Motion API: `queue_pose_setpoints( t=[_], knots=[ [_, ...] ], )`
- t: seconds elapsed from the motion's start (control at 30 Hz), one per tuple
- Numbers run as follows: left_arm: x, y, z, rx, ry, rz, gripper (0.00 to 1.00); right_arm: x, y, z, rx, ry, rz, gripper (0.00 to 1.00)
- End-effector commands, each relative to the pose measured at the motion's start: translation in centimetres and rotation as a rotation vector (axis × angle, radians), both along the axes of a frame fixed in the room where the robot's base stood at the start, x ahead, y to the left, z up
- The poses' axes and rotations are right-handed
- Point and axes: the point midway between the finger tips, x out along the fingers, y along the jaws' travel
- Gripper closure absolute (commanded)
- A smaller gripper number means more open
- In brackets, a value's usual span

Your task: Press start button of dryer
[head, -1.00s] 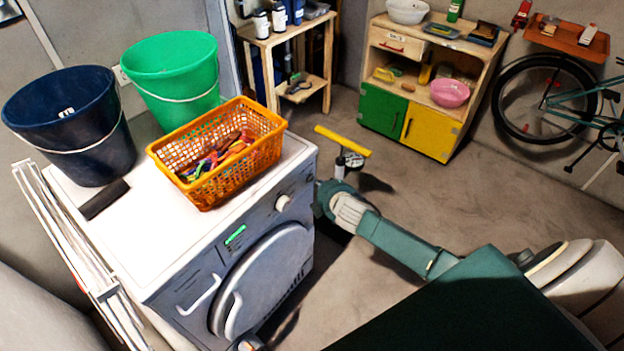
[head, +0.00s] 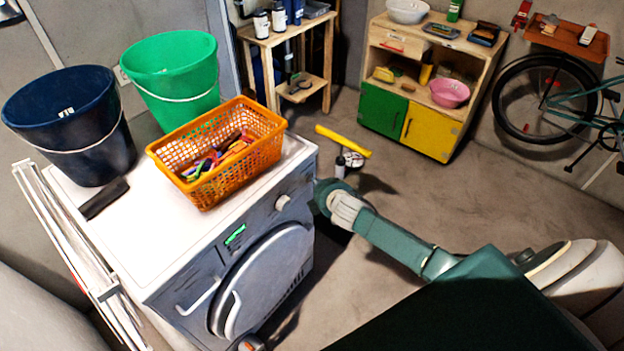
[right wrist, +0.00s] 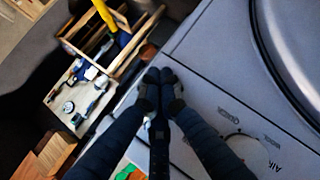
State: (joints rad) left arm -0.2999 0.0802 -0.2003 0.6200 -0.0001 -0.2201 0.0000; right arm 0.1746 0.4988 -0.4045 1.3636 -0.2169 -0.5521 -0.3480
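The white and grey dryer (head: 185,265) stands at left in the head view, with a round door, a lit green display (head: 235,235) and a pale knob (head: 283,203). My right gripper (head: 318,190) is at the right end of its front panel. In the right wrist view, the fingers of my right gripper (right wrist: 160,77) are together with nothing between them, over the panel's edge near the knob (right wrist: 238,145). I cannot make out the start button; the fingers may cover it. Contact with the panel cannot be told. My left gripper is not in view.
An orange basket (head: 195,178) of coloured pegs, a green bucket (head: 170,75) and a navy bucket (head: 70,125) stand on the dryer. A drying rack (head: 75,255) leans at its left. A yellow-handled pump (head: 342,140) stands on the floor behind my right arm.

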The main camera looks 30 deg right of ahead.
Motion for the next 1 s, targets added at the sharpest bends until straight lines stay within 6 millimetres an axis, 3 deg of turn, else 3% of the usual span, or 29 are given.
queue_pose_setpoints(
  t=[0.47, 1.0],
  knots=[
    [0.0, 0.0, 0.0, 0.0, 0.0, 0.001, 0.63, 0.3, 0.1, 0.1, 0.0, -0.001, 0.001, 1.0],
    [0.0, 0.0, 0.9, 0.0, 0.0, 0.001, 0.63, -1.2, -0.5, 0.1, 0.001, -0.001, 0.0, 1.0]
  ],
)
